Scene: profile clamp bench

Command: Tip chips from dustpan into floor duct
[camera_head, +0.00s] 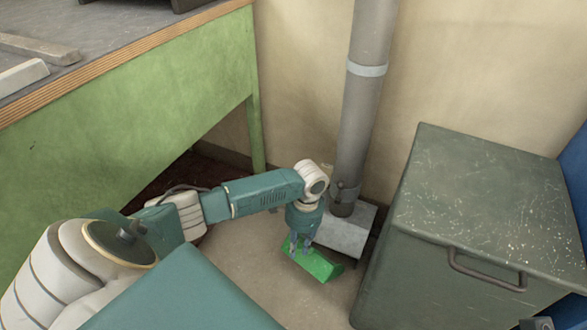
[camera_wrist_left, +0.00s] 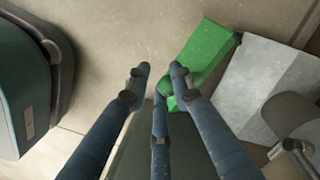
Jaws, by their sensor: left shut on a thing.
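The green dustpan (camera_head: 318,263) is low near the floor in the head view, tilted, in front of the floor duct's grey metal inlet (camera_head: 345,232). My left gripper (camera_head: 299,243) is shut on the dustpan, by its handle side. In the left wrist view the dustpan (camera_wrist_left: 203,58) lies beyond and to the right of my left gripper's fingers (camera_wrist_left: 159,80), and the grey duct inlet (camera_wrist_left: 268,75) is close beside it. I cannot make out chips in the dustpan, and the inlet's mouth is not clearly visible.
A grey pipe (camera_head: 362,110) rises from the inlet along the wall. A scuffed grey-green cabinet (camera_head: 480,200) with a handle stands close on the right. A green workbench (camera_head: 130,130) is at the left. Some bare floor (camera_head: 245,245) lies left of the dustpan.

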